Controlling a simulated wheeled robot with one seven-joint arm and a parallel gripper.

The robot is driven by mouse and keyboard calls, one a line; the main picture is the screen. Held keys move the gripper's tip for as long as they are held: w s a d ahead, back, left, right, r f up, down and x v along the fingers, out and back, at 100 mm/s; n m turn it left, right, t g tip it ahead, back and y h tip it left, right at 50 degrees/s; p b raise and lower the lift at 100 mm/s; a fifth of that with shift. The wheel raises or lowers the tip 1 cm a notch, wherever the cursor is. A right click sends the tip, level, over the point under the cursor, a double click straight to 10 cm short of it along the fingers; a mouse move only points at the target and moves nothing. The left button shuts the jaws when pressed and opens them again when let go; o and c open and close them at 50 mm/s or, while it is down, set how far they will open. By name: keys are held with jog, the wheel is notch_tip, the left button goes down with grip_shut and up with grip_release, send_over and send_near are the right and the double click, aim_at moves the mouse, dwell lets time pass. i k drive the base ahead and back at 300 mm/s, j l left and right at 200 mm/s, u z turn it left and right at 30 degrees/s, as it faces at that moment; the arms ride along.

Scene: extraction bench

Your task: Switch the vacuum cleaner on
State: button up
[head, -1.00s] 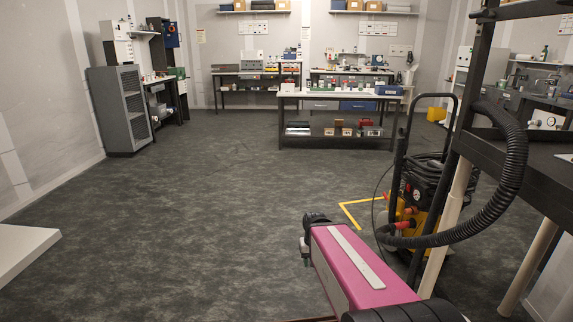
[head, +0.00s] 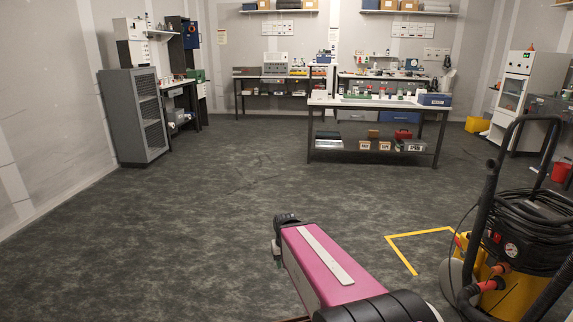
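The vacuum cleaner (head: 520,240) stands on the floor at the right in the head view, close to me. It has a yellow drum, a black top with coiled black cable, a round gauge, red-orange fittings and a tall black handle frame. The right edge of the picture cuts it off. I cannot make out its switch or tell whether it is on. My pink arm reaches forward at the bottom middle, left of the vacuum cleaner and apart from it in the picture. I see no gripper fingers.
Yellow floor tape (head: 418,234) marks a corner left of the vacuum cleaner. A grey cabinet (head: 133,117) stands at the left wall. A white-topped table (head: 325,101) stands ahead, with benches behind it. A red bucket (head: 561,171) is at the far right. The middle floor is clear.

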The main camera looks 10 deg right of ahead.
aim_at(497, 238)
jog(key=i+z, duration=0.5)
jog(key=i+j+z, duration=0.15)
jog(key=i+z, duration=0.15)
jog(key=z, duration=0.2)
jog(key=i+j+z, duration=0.55)
jog(key=i+z, duration=0.15)
jog(key=z, duration=0.2)
jog(key=i+j+z, duration=0.2)
jog(key=z, duration=0.2)
jog(key=i+j+z, duration=0.2)
jog(key=z, duration=0.25)
jog(key=i+j+z, duration=0.1)
jog(key=j+z, duration=0.3)
